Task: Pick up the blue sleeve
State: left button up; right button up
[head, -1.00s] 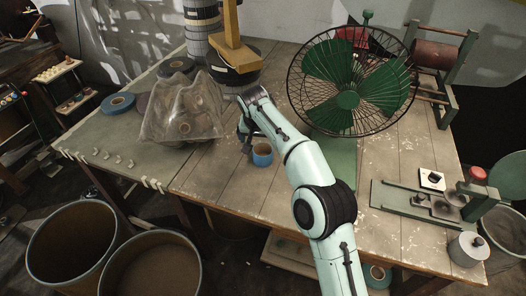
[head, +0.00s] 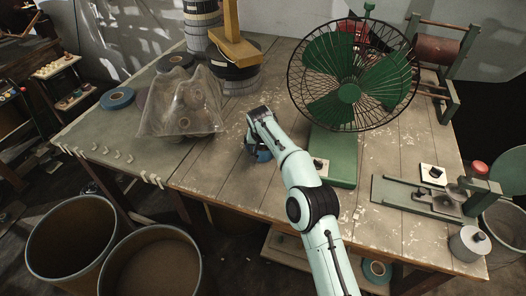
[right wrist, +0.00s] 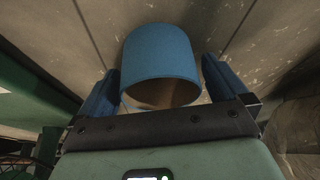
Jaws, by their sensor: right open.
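The blue sleeve (head: 264,156) stands on the wooden table near its front edge, mostly hidden behind my right gripper (head: 256,150) in the head view. In the right wrist view the blue sleeve (right wrist: 161,52) is a short hollow tube with its open end towards the camera. My right gripper (right wrist: 160,88) is open, with one blue-padded finger on each side of the sleeve's near end. Gaps show between the fingers and the sleeve, so it is not gripped. My left gripper is not in view.
A clear plastic-covered lump (head: 180,108) lies left of my right gripper. A green caged fan (head: 349,92) stands to the right on a green base (head: 334,150). A blue tape roll (head: 117,98) lies at the far left. Bare boards lie left of the sleeve.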

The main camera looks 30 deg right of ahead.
jog(key=c, duration=1)
jog(key=shift+o, duration=0.2)
jog(key=shift+r, duration=0.15)
